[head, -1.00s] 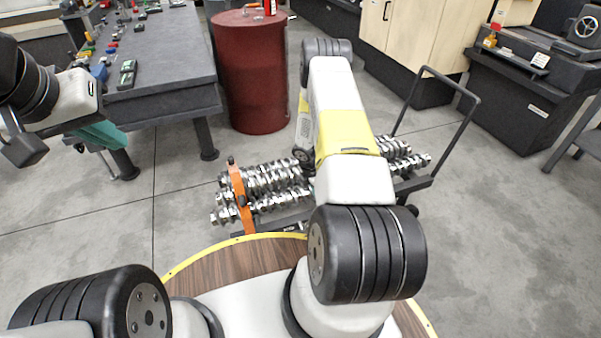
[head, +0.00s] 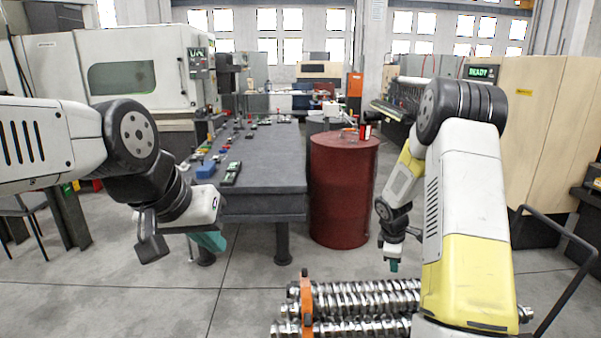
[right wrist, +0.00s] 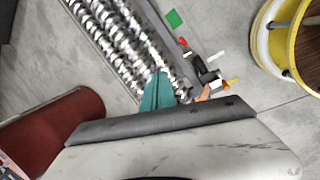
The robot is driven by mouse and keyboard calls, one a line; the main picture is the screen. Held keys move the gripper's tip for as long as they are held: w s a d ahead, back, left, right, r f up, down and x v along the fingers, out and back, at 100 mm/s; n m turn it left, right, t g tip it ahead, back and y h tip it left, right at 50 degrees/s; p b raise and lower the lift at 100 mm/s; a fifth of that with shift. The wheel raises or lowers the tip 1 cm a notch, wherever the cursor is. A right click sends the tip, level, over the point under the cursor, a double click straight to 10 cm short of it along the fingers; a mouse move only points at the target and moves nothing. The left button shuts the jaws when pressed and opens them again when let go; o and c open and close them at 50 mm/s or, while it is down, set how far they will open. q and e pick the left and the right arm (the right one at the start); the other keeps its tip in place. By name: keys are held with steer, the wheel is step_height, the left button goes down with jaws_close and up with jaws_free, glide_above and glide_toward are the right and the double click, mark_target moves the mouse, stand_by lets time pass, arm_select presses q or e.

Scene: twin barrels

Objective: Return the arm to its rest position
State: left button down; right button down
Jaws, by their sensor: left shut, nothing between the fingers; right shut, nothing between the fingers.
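My right arm comes in at the right of the head view, with a white and yellow link. Its gripper (head: 393,266) points down with its teal fingers together, empty, in front of the red barrel (head: 343,190) and above the metal shafts (head: 365,300). In the right wrist view the shut teal fingers (right wrist: 157,92) show against the shafts (right wrist: 112,30), with no object between them. My left gripper (head: 212,241) hangs at the left of the head view, left of the barrel and in front of the grey table, its teal fingers shut and empty.
The grey table (head: 262,165) holds several small tools and parts. A red can (head: 365,132) stands on the barrel. The shafts lie on a low cart with a dark handle (head: 570,235) at the right. Machines line the back. Open floor lies at the lower left.

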steer(key=s+a+r+m+t, duration=0.1)
steer(key=s+a+r+m, duration=0.15)
steer(key=r, duration=0.45)
steer(key=s+a+r+m+y, duration=0.1)
steer(key=s+a+r+m, duration=0.1)
steer(key=s+r, duration=0.35)
steer(key=s+a+r+m+t, duration=0.1)
steer(key=s+a+r+m, duration=0.1)
steer(key=r, duration=0.6)
steer(key=s+a+r+m+t+y, duration=0.1)
steer(key=s+a+r+m, duration=0.2)
steer(key=s, duration=0.6)
steer(key=s+a+r+m+y, duration=0.2)
steer(key=s+a+r, duration=0.3)
steer(key=s, duration=0.5)
steer(key=shift+a+r+m+t+y, duration=0.3)
steer(key=shift+r+m+t, duration=0.1)
steer(key=shift+r+m, duration=0.3)
steer(key=shift+s+f, duration=0.1)
